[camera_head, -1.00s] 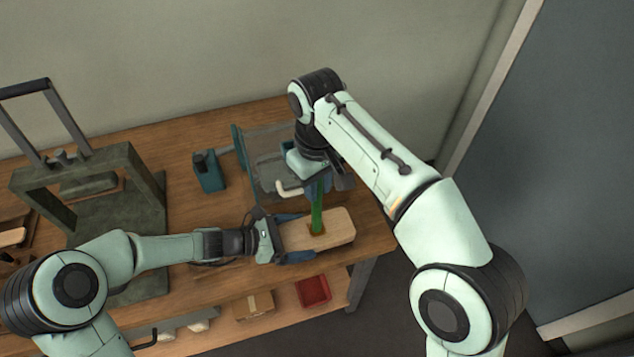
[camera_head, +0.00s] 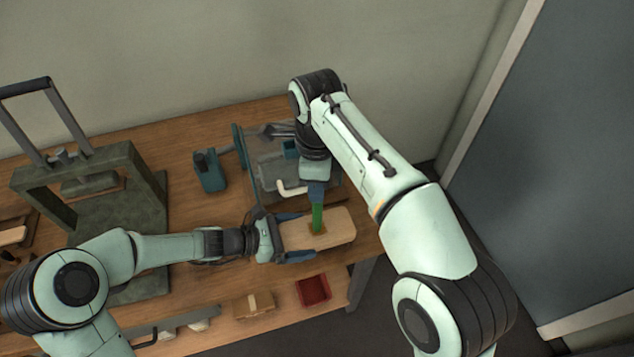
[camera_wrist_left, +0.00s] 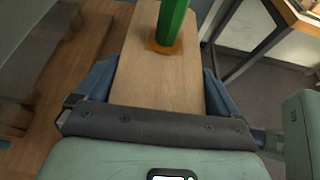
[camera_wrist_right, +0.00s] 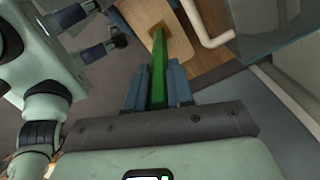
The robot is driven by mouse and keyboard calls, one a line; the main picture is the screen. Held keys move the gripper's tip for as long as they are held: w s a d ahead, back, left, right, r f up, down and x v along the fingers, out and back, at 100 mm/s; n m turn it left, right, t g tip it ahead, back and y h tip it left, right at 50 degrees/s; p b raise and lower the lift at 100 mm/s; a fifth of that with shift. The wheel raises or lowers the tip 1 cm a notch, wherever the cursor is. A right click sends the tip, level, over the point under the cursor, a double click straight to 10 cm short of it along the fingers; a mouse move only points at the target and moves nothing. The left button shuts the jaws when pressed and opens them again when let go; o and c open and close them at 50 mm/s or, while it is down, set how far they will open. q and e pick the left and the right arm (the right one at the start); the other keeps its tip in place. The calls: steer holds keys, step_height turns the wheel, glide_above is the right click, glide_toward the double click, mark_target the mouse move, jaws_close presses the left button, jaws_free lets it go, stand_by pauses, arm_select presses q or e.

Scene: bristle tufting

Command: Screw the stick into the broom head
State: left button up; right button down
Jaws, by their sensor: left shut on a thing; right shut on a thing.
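The wooden broom head (camera_head: 338,228) lies across the front right of the workbench, and also shows in the left wrist view (camera_wrist_left: 155,82). My left gripper (camera_head: 285,237) is shut on its left end, with blue fingers on both sides (camera_wrist_left: 158,88). The green stick (camera_head: 317,217) stands upright at the orange-brown socket of the broom head (camera_wrist_left: 164,44). My right gripper (camera_head: 317,190) is shut on the stick from above; the right wrist view shows the stick (camera_wrist_right: 158,75) between its blue fingers (camera_wrist_right: 157,85). Whether the thread is engaged cannot be seen.
A vise-like grey machine with a pale handle (camera_head: 292,188) and clear panel stands just behind the broom head. A teal device (camera_head: 209,171) and a dark press frame (camera_head: 130,190) stand further left. A red bin (camera_head: 313,290) and cardboard box (camera_head: 254,304) sit on the lower shelf.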

steer(key=m, duration=1)
steer(key=c, duration=1)
jaws_free()
steer(key=shift+r, duration=2.25)
